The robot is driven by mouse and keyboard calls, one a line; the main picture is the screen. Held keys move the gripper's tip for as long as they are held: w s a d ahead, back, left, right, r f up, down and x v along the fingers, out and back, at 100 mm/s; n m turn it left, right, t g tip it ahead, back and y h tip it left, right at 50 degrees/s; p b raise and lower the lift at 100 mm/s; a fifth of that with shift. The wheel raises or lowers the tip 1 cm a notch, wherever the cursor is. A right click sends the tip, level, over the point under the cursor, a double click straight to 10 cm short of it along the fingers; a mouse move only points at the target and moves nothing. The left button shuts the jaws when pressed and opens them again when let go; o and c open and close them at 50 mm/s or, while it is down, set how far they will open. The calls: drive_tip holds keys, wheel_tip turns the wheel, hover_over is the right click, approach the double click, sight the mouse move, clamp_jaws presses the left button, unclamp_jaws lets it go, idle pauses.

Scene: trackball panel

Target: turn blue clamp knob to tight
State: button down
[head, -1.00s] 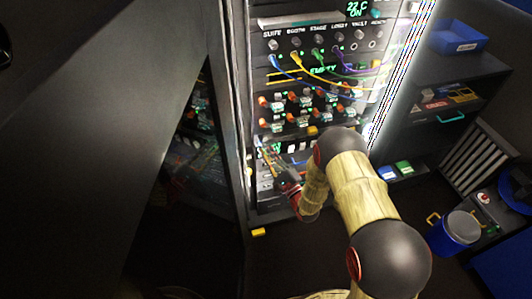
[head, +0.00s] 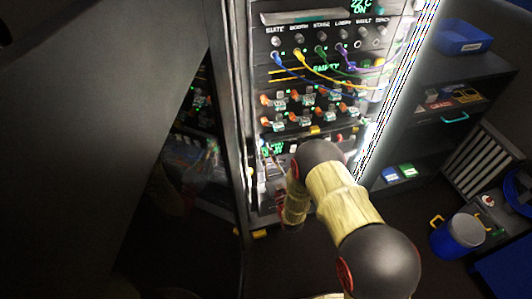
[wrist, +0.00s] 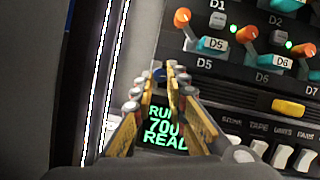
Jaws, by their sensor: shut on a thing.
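My gripper (wrist: 157,66) points at the rack's front in the wrist view. Its two yellow-sided fingers are closed in on a small dark blue part (wrist: 159,73), which looks like the blue clamp knob. Most of the knob is hidden by the fingertips, so its turn cannot be read. A green-lit display (wrist: 166,128) with the words RUN, 700 and READ shows between and behind the fingers. In the head view my own arm covers most of the gripper, low at the left side of the rack.
Orange-handled toggles (wrist: 246,34) marked D5, D6 and D7 lie right of the fingers, with a yellow block (wrist: 288,107) and white keys (wrist: 281,155) below. Coloured cables (head: 318,68) hang above. A dark door (head: 110,130) stands at the left, shelves (head: 405,112) at the right.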

drive_tip(key=shift+f, duration=0.1)
idle(0.3)
drive_tip(key=c, duration=1.8)
unclamp_jaws()
drive_tip(key=shift+o, duration=0.2)
drive_tip(key=v, duration=1.2)
